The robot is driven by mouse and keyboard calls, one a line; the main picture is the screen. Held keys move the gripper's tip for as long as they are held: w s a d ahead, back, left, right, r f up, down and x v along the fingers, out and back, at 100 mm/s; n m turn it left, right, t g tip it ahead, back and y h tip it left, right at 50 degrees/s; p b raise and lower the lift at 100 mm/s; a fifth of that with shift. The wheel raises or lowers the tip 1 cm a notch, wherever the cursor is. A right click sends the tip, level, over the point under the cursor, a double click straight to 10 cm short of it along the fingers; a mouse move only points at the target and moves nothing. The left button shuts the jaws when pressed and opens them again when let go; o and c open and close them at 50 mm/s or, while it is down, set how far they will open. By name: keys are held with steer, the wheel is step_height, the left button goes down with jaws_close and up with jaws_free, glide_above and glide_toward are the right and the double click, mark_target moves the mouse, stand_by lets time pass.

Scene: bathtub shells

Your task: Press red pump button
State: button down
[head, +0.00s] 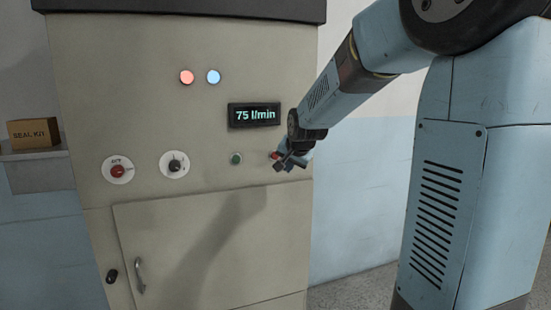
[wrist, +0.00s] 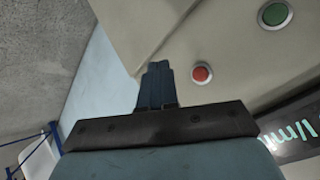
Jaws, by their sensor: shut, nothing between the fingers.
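The red button (head: 275,155) sits on the beige cabinet front (head: 200,120), right of the green button (head: 236,158) and below the display. My gripper (head: 279,168) is at the cabinet's right side, overlapping the lower right of the red button in the head view. In the wrist view the red button (wrist: 202,74) shows whole, just right of my fingertips (wrist: 157,66). The fingers are shut together with nothing between them. I cannot tell whether they touch the panel. The green button (wrist: 275,15) shows at the upper right there.
A display (head: 254,115) reads 75 l/min. A red knob on a white plate (head: 118,170), a black dial (head: 175,165), and red (head: 187,77) and blue (head: 213,77) lamps are on the cabinet. A door handle (head: 139,276) protrudes below. A SEAL KIT box (head: 34,133) stands left.

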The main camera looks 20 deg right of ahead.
steer(key=shift+w, duration=0.2)
steer(key=w, duration=0.8)
steer(key=shift+w+a, duration=0.25)
steer(key=shift+w, duration=0.1)
steer(key=shift+w, duration=0.1)
stand_by(2.1)
steer(key=shift+w, duration=0.3)
steer(key=shift+w+a, duration=0.1)
steer(key=shift+w, duration=0.3)
stand_by(0.8)
steer(key=shift+s, duration=0.85)
steer(key=shift+s+d, duration=0.15)
steer(key=shift+s, duration=1.1)
steer(key=shift+s+d, duration=0.1)
steer(key=shift+s, duration=1.15)
